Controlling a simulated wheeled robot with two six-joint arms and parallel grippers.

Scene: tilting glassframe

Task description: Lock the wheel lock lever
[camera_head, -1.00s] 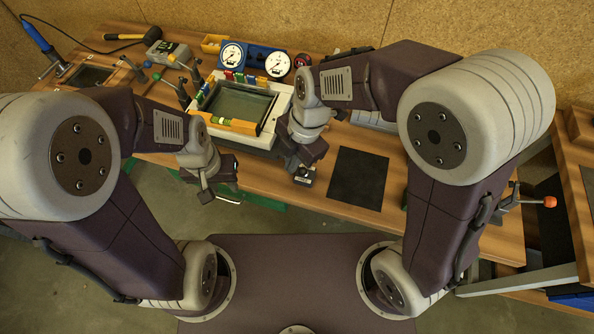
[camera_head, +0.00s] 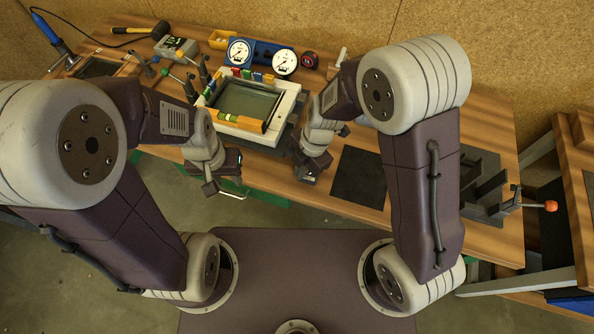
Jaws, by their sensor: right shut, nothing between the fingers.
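The white frame with a dark glass pane (camera_head: 243,102) lies on the workbench, with an orange-yellow spirit level (camera_head: 240,121) along its front edge. I cannot pick out the wheel lock lever for certain; any lever close to the frame's right side is too small to tell or hidden by my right wrist. My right gripper (camera_head: 306,174) points down just right of the frame's front right corner, shut and empty. My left gripper (camera_head: 212,186) hangs by the bench's front edge, left and front of the frame. Its fingers are too small to tell whether they are open.
Two round gauges (camera_head: 284,62) on a blue stand and a red-black round item (camera_head: 309,60) are behind the frame. Several clamps with coloured knobs stand to its left. A black mat (camera_head: 358,177) lies right of my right gripper. A dark fixture with an orange knob (camera_head: 550,206) is at the right end.

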